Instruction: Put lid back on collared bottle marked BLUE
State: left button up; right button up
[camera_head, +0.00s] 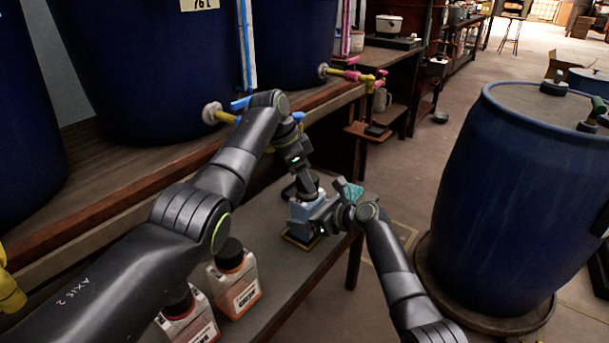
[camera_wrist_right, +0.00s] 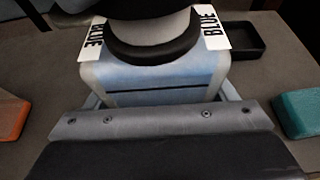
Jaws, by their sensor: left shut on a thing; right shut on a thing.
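The blue bottle (camera_head: 298,222) stands on the bench in the head view. In the right wrist view the bottle (camera_wrist_right: 155,82) has BLUE labels at both sides, a pale neck and a dark collar (camera_wrist_right: 155,52) around it. My right gripper (camera_head: 318,217) is shut on the bottle's body from the right. My left gripper (camera_head: 304,187) points down over the bottle's top and is shut on the dark lid (camera_wrist_right: 150,8), which shows at the top edge of the wrist view. The lid is over the neck; whether it touches the neck I cannot tell.
A black tray (camera_wrist_right: 240,42) lies behind the blue bottle. A large blue drum (camera_head: 515,190) stands at right. Blue vats (camera_head: 150,60) with taps line the left.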

pick_arm(q)
jog(key=shift+f, duration=0.65)
jog(key=o, duration=1)
jog(key=shift+r, duration=0.1)
jog(key=v, duration=1.1)
jog(key=shift+a+r, duration=0.15)
jog(key=shift+r, duration=0.25)
pick_arm(e)
jog(key=o, duration=1.4)
